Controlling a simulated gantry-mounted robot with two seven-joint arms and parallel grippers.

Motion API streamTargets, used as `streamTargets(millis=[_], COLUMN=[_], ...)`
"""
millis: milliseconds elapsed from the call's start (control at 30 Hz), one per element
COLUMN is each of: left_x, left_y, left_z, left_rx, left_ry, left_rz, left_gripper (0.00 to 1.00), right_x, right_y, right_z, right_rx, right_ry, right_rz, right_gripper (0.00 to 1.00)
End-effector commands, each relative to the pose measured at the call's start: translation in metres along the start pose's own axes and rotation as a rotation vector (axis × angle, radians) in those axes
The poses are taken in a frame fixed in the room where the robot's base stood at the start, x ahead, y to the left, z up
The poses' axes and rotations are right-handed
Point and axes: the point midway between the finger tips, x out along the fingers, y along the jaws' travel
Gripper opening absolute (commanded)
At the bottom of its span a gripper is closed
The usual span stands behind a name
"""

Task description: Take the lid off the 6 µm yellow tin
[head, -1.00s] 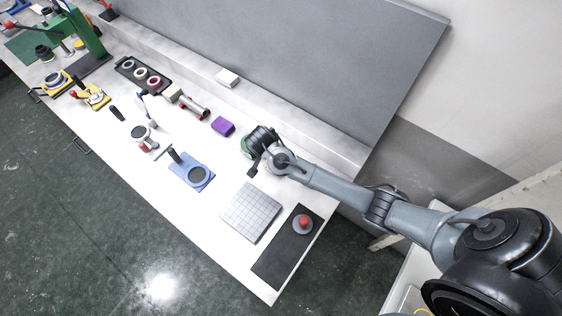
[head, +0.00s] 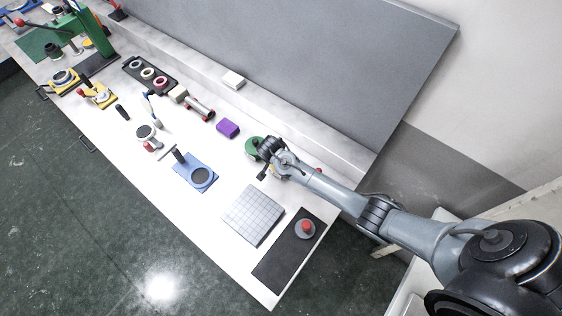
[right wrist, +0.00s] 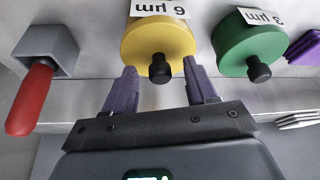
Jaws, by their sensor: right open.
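The yellow tin (right wrist: 158,38) has a white label reading 6 µm, upside down in the right wrist view, and a black knob (right wrist: 160,68). My right gripper (right wrist: 158,75) is open, with its two purple fingers on either side of the knob and a gap at each side. Nothing is held. In the head view my right gripper (head: 266,162) hides most of the yellow tin. The green 3 µm tin (right wrist: 250,42) stands just right of the yellow one in the wrist view; it also shows in the head view (head: 252,150). My left gripper is out of view.
A grey block with a red handle (right wrist: 35,90) lies left of the yellow tin in the wrist view. A purple block (head: 228,129) lies beyond the green tin. A gridded plate (head: 253,215) and a black mat (head: 280,262) lie nearer the bench's front edge.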

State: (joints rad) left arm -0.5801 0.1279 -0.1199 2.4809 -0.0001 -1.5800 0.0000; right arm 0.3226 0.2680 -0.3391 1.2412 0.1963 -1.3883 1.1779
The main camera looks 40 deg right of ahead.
Motion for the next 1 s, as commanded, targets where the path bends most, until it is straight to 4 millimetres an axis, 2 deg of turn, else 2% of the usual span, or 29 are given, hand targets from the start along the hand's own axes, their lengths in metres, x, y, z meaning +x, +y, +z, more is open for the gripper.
streamTargets(millis=[333, 700, 1000], left_x=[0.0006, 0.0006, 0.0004], left_y=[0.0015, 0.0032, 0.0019], left_z=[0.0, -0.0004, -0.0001], left_rx=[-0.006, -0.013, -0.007], left_ry=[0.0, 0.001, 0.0], left_rz=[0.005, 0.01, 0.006], left_gripper=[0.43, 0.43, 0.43], right_x=[0.0061, 0.0061, 0.0036], right_y=[0.0001, 0.0003, 0.0002], right_z=[0.0002, 0.0001, -0.0012], right_rx=[0.0, 0.0, 0.001], right_ry=[0.0, 0.0, 0.0], right_rz=[-0.001, 0.0, -0.001], right_gripper=[0.55, 0.0, 0.0])
